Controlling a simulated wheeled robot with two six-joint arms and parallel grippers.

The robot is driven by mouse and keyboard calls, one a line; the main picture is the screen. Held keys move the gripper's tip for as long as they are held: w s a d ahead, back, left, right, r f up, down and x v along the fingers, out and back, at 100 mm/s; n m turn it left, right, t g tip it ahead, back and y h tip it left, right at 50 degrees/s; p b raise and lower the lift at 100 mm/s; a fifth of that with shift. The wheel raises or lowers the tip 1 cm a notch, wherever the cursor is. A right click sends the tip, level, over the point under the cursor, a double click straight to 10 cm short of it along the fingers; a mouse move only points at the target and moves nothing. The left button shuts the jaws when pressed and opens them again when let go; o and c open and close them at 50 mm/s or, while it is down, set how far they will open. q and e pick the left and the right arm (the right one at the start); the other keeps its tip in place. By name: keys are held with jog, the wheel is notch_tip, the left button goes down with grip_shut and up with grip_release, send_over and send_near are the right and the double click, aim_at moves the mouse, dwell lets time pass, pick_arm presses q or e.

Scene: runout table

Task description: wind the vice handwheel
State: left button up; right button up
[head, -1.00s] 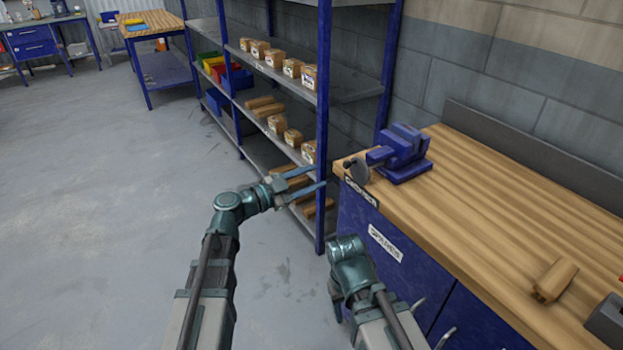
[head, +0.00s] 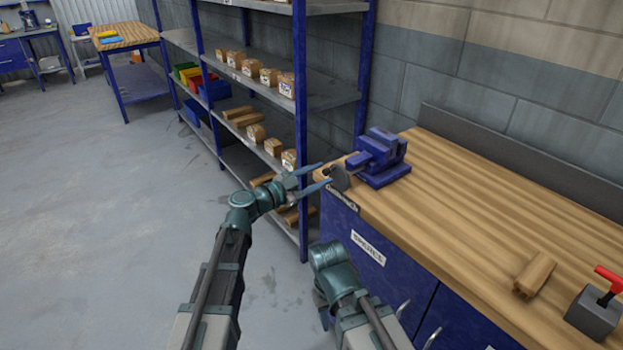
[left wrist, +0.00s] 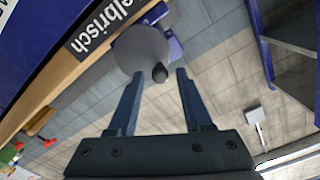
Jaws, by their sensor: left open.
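The blue vice (head: 378,158) sits at the near left corner of the wooden bench top. Its grey round handwheel (head: 337,179) faces left, at the bench's end. In the left wrist view the handwheel (left wrist: 138,48) is a grey disc with a dark knob (left wrist: 160,73) on its lower right. My left gripper (head: 327,174) is open and empty, its fingertips close to the handwheel. In the wrist view the knob appears between the two fingertips (left wrist: 157,73); I cannot tell if they touch the wheel.
The bench (head: 450,215) has a blue cabinet below. A wooden block (head: 535,273) and a grey block with a red lever (head: 595,308) stand on its right part. Metal shelving (head: 303,130) with boxes rises behind my left gripper. The floor at left is clear.

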pick_arm(q)
jog(key=shift+w+d, duration=0.15)
jog(key=shift+d, duration=0.1)
jog(key=m, duration=0.7)
grip_shut()
dwell(0.3)
jog(key=shift+w+a+f+n, duration=0.15)
jog(key=shift+n, duration=0.75)
jog(key=shift+w+a+f+n, duration=0.1)
jog(key=shift+w+n, duration=0.05)
jog(key=shift+n, duration=0.75)
